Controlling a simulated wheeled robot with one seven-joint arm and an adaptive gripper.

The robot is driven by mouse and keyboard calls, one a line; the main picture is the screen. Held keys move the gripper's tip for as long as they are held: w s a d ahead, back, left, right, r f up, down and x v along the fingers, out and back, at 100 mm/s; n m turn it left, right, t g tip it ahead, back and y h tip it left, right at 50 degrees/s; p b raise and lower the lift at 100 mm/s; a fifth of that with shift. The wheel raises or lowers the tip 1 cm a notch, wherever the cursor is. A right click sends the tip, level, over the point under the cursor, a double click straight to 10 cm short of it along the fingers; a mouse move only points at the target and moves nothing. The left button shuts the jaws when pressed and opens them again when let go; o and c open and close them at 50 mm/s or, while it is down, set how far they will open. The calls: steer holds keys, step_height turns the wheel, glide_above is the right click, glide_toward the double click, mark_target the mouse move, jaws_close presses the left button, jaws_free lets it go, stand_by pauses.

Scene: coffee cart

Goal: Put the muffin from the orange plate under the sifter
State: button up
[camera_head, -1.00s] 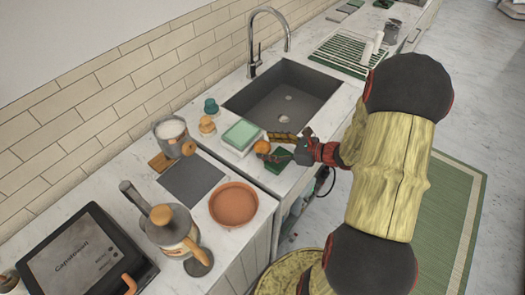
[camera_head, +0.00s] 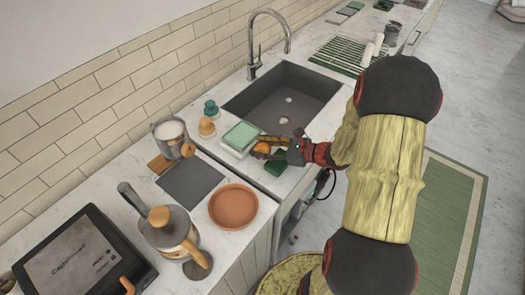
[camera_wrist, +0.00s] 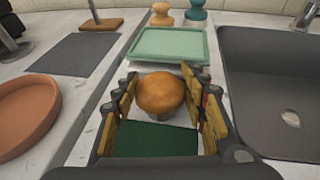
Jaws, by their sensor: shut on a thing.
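The muffin (camera_wrist: 161,93), golden-brown and domed, is between the fingers of my gripper (camera_wrist: 162,100) in the wrist view. My gripper is shut on it. In the head view the muffin (camera_head: 262,148) is a small orange spot, partly hidden by my gripper (camera_head: 271,147). A dark green pad (camera_wrist: 155,141) is below the muffin; I cannot tell if they touch. The orange plate (camera_head: 233,206) is empty on the left counter, and its edge shows in the wrist view (camera_wrist: 25,115). I cannot tell for sure which thing is the sifter.
A pale green tray (camera_wrist: 168,45) is just beyond the muffin. Orange (camera_head: 207,127) and teal (camera_head: 211,108) knobbed items stand behind it. The sink (camera_head: 283,98) is to the right. A grey mat (camera_head: 190,182), a metal pitcher (camera_head: 171,138) and a press pot (camera_head: 167,230) are left.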

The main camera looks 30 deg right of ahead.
steer(key=c, duration=0.5)
